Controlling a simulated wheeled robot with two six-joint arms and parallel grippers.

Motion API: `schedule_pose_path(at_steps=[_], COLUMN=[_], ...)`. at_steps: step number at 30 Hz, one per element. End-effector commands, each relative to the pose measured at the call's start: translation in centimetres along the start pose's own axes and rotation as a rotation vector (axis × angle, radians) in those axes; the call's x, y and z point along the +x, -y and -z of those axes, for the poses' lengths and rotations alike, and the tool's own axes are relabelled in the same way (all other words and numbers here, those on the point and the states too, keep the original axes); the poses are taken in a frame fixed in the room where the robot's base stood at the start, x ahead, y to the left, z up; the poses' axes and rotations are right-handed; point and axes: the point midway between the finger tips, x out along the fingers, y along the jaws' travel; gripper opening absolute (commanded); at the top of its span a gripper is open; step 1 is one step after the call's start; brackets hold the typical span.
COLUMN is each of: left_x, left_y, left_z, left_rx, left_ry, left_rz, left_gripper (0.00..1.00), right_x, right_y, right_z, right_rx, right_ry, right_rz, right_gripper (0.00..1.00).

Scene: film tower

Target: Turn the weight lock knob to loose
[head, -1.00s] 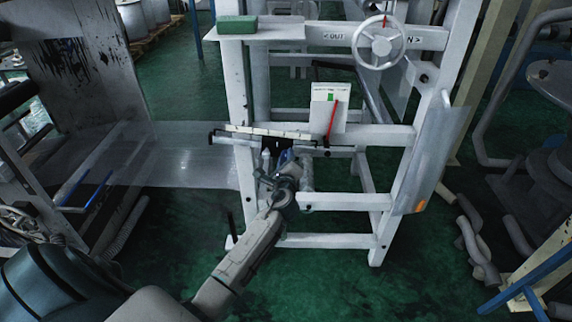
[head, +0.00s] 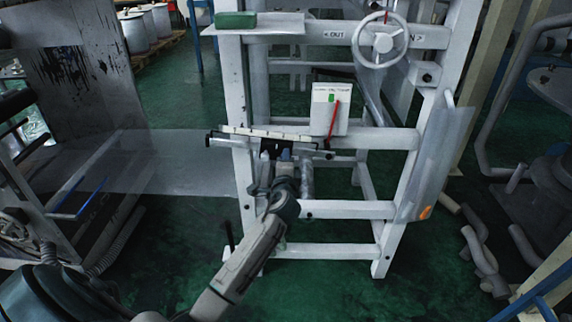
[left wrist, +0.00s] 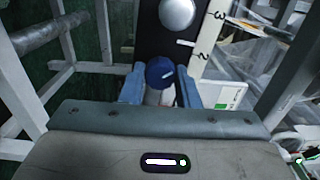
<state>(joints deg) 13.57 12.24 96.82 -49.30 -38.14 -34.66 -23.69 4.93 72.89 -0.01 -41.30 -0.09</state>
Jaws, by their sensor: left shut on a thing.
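The weight lock knob (left wrist: 159,72) is a dark blue round knob with a short white mark, seen in the left wrist view. My left gripper (left wrist: 160,87) has its blue fingers on both sides of it and is shut on it. In the head view my left gripper (head: 277,153) is at the front of the scale bar (head: 262,133) on the white frame, and it hides the knob there. A silver round part (left wrist: 177,13) sits on the black bar beyond the knob, beside a white scale (left wrist: 208,40) marked 2 and 3. My right gripper is not in view.
The white frame (head: 400,210) carries a handwheel (head: 383,41) and a box with a red lever (head: 331,108). A green block (head: 236,20) lies on its upper shelf. A clear film (head: 160,165) runs to the frame from the left. Grey pipes (head: 482,255) lie at the right.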

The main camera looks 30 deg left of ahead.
Motion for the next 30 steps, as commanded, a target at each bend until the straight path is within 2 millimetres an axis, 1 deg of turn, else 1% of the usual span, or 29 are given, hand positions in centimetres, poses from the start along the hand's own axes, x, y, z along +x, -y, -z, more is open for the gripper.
schedule_pose_path(at_steps=[6,16,17,18,20,27,30], left_x=[0.01,0.02,0.02,0.02,0.02,0.01,-0.30], left_y=[0.02,0.06,0.06,0.06,0.06,0.03,-0.04], left_z=[-0.02,-0.01,-0.01,-0.01,-0.01,-0.01,0.02], left_rx=[-0.025,-0.026,-0.026,-0.026,-0.026,-0.026,-0.026], left_ry=[0.000,0.000,0.000,0.000,0.000,0.000,0.000], left_rz=[0.001,0.001,0.001,0.001,0.001,0.000,0.000], left_gripper=[0.06,0.06,0.30,0.38,0.50,0.51,0.51], right_x=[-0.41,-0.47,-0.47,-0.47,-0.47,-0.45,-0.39], right_y=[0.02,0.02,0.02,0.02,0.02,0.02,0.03], right_z=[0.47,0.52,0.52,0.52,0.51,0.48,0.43], right_rx=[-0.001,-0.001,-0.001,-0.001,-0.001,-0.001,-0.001], right_ry=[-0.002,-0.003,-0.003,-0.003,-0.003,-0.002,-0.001], right_rz=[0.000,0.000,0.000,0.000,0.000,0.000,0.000], right_gripper=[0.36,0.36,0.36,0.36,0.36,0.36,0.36])
